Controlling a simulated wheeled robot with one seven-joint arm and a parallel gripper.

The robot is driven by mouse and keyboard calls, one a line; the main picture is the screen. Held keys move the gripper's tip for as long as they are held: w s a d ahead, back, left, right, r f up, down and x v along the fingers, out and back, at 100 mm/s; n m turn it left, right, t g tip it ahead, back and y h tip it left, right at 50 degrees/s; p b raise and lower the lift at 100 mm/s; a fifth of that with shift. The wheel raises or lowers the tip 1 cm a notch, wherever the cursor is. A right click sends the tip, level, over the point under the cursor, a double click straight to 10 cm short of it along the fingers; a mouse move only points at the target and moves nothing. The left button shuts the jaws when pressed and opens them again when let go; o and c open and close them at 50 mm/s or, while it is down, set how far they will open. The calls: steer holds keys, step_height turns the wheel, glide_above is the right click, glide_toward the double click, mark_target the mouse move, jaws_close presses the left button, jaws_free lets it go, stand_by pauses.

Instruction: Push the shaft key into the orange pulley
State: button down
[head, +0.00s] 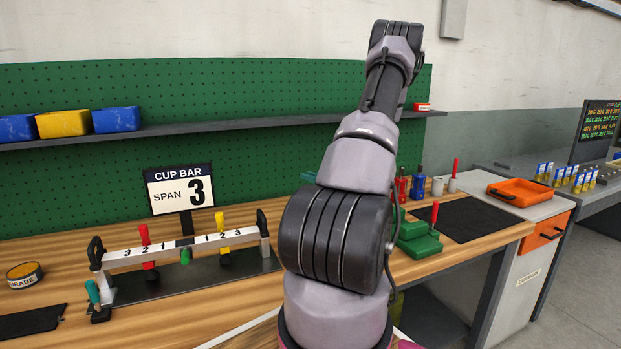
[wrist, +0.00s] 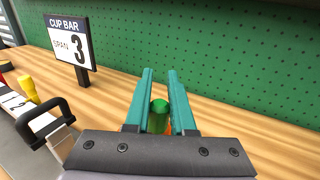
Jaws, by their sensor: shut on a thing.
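My gripper (wrist: 161,72) shows in the wrist view with two teal fingers over the wooden bench. It is shut on a green piece (wrist: 159,118) with a rounded top, which stands between the fingers. I cannot tell whether this piece is the shaft key. A little orange (wrist: 172,129) shows low beside the green piece, mostly hidden by the fingers and the dark gripper body. I cannot tell whether it is the orange pulley, or whether the two touch.
The cup bar (head: 135,253) with red and yellow clamps stands left on the bench, beside the "SPAN 3" sign (head: 180,189). Green blocks (head: 418,238) and a black mat (head: 455,220) lie right of my arm. An orange tray (head: 519,191) sits on the right cabinet.

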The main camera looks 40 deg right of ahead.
steer(key=c, duration=0.7)
jaws_free()
steer(key=s, duration=0.3)
steer(key=s+d, duration=0.1)
steer(key=s, duration=0.3)
steer(key=s+d, duration=0.1)
steer(key=s, duration=0.2)
steer(key=shift+s, duration=0.35)
steer(key=shift+a, duration=0.1)
